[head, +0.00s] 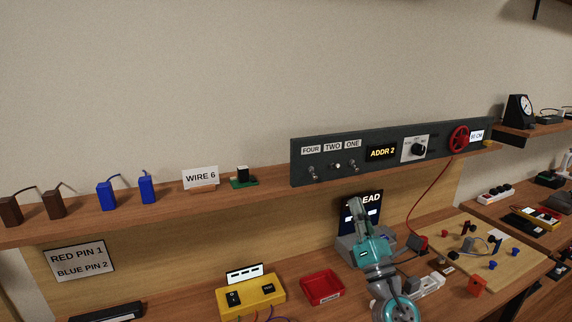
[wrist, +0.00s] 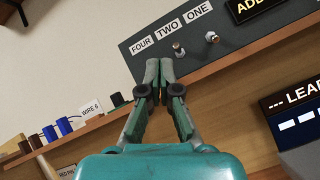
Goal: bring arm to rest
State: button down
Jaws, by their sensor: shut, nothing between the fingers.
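My arm (head: 375,256) is teal and grey and rises from the bottom of the head view, in front of the workbench. My gripper (head: 354,203) points up and slightly left, in front of the lower display marked LEAD. In the wrist view the fingertips of my gripper (wrist: 152,72) are together with nothing between them. They overlap the left end of the dark switch panel (wrist: 205,40) in the picture; I cannot tell the gap, but no contact shows. My arm hides part of the grey display stand.
A long shelf (head: 130,208) carries brown and blue blocks, a WIRE 6 card and the switch panel (head: 300,172). Below are a yellow box (head: 262,296), a red tray (head: 322,287) and a wooden board (head: 450,263) with small parts, close to my arm. The wall above is clear.

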jog(key=s+a+f+m+g+h, duration=0.1)
jog(key=s+f+m+g+h, duration=0.1)
jog(key=s+f+m, duration=0.85)
jog(key=s+a+f+m+g+h, duration=0.15)
jog(key=s+f+m, duration=0.45)
jog(key=s+f, duration=0.9)
jog(key=s+f+m+g, duration=0.2)
jog(key=s+m, duration=0.5)
jog(key=s, duration=0.7)
jog(key=s+f+m+g+h, duration=0.1)
jog(key=s+m+g, duration=0.3)
jog(key=s+m, duration=0.4)
jog(key=s+f, duration=0.1)
jog(key=s, duration=0.6)
jog(key=shift+d+f+g, duration=0.2)
jog(key=shift+d+g, duration=0.05)
jog(key=shift+g, duration=0.1)
jog(key=shift+w+m, duration=0.15)
jog(key=shift+m, duration=0.1)
